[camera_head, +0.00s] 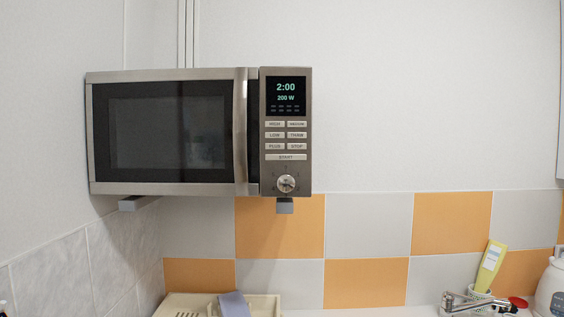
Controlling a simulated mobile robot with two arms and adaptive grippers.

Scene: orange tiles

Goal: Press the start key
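A steel microwave (245,180) hangs on the wall at the upper left, with its dark-windowed door shut. Its control panel (308,110) is on the right side, with a lit display (286,92) reading 2:00 and 200 W. Below the display are several pale keys in rows. The wide start key (286,157) is the lowest one, just above a round knob (286,184). Neither of my grippers shows in this view, and nothing covers the keys.
Grey brackets (285,206) support the microwave from below. On the counter are a cream rack with a bluish cloth (234,304), a tap (470,300), a yellow bottle (490,267) and a white kettle (552,290). The space before the panel is clear.

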